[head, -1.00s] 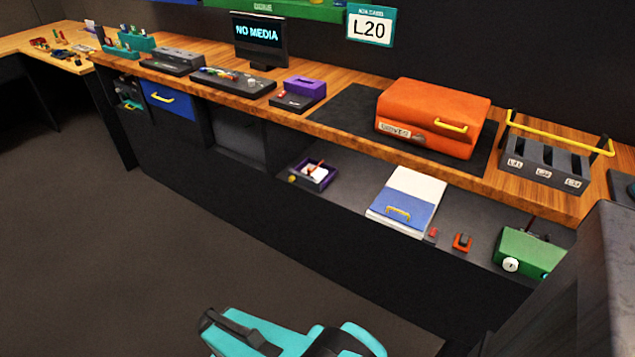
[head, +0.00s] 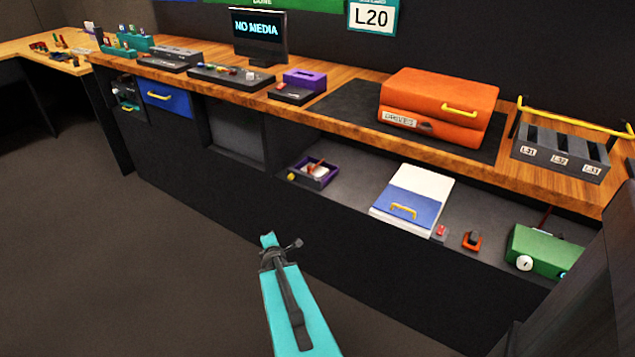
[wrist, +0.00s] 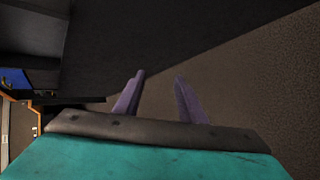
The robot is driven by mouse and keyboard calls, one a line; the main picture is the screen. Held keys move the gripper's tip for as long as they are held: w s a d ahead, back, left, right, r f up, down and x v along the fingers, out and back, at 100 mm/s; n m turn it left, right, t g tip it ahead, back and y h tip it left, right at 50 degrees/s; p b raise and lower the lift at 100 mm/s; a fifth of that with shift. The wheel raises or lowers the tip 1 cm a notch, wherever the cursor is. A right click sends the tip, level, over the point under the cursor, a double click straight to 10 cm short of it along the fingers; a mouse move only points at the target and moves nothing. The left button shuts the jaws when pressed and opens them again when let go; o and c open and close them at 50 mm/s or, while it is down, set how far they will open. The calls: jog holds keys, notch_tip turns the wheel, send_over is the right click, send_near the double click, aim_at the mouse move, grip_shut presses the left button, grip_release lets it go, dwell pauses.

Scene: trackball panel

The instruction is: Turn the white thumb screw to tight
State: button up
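A round white knob (head: 524,263) sits on the front of a green box (head: 548,248) on the lower shelf at the right of the head view. A smaller whitish knob (head: 250,76) stands on a dark console on the worktop. I cannot tell for sure which is the thumb screw, nor how tight either is. My gripper (head: 282,243) is in front of the bench, over the floor and far left of the green box. In the wrist view its two purple fingers (wrist: 160,80) stand apart with nothing between them. Neither knob shows there.
The lower shelf holds a white and blue binder (head: 412,200), a purple tray (head: 314,172) and a small orange switch (head: 472,240). An orange case (head: 435,105) and a grey rack (head: 560,150) stand on the worktop above. A dark panel (head: 590,290) rises at right. The floor is clear.

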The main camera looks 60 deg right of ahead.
jog(key=s+d+r+n+t+h+b, duration=0.2)
jog(key=d+r+n, duration=0.25)
jog(key=d, duration=0.35)
jog(key=n+t+b, duration=0.6)
jog(key=n+b, duration=0.1)
jog(key=n, duration=0.6)
send_near(319, 177)
jog(key=v, duration=0.2)
jog(key=shift+s+a+r+n, duration=0.2)
jog(key=shift+a+r+n, duration=0.05)
jog(key=shift+a, duration=0.05)
jog(key=shift+w+d+f+b, duration=0.1)
jog(key=shift+w+d+b, duration=0.1)
jog(key=shift+b, duration=0.1)
jog(key=shift+b+x, duration=2)
jog(key=shift+x, duration=4.65)
